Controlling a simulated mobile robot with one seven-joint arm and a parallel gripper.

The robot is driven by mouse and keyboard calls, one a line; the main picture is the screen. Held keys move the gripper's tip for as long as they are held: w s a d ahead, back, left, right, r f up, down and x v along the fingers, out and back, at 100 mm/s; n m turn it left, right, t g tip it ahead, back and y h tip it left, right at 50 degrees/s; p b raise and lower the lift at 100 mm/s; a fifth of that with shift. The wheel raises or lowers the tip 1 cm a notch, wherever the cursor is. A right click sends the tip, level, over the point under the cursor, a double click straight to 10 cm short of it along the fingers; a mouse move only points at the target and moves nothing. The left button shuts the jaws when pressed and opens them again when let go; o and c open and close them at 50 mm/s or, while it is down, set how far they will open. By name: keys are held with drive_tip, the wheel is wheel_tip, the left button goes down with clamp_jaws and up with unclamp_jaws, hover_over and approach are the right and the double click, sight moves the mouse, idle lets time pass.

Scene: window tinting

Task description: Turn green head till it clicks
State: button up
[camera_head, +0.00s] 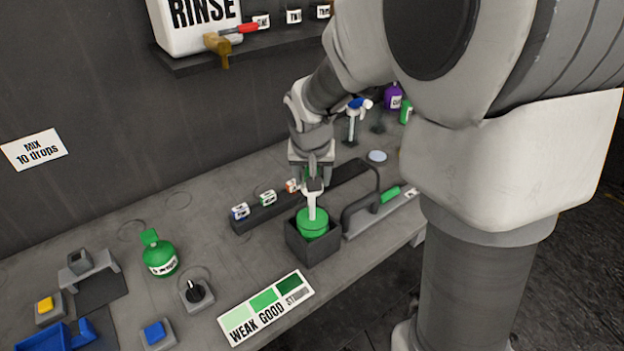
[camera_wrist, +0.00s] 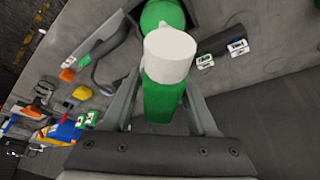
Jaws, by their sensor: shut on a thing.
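The green head (camera_wrist: 163,100) shows in the wrist view as an upright green block between my gripper's fingers, with a white cylindrical part (camera_wrist: 170,55) joined to it. My gripper (camera_head: 312,184) is shut on the green head, pointing down above the dark square holder (camera_head: 313,252). A round green bottle body (camera_head: 314,222) sits in that holder under the white part, and its top also shows in the wrist view (camera_wrist: 160,14). The exact finger contact is hard to see.
A rack with small labelled bottles (camera_head: 267,197) stands just behind the holder. A squeegee-like tool with a green handle (camera_head: 388,195) lies to its right. A WEAK/GOOD/STRONG card (camera_head: 266,307) lies in front. Another green bottle (camera_head: 160,256) stands to the left.

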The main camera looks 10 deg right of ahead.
drive_tip(key=shift+f+m+g+h+b, duration=0.15)
drive_tip(key=shift+m+h+b, duration=0.25)
drive_tip(key=shift+m+b, duration=0.6)
drive_tip(key=shift+m+g+h+b, duration=0.15)
drive_tip(key=shift+m+h+b, duration=0.25)
drive_tip(key=shift+m+b, duration=0.6)
drive_tip(key=shift+m+h+b, duration=0.3)
drive_tip(key=shift+m+b, duration=0.2)
drive_tip(key=shift+m, duration=0.4)
drive_tip(key=shift+m+g, duration=0.5)
drive_tip(key=shift+m, duration=0.4)
drive_tip(key=o, duration=1.5)
drive_tip(key=shift+c, duration=0.2)
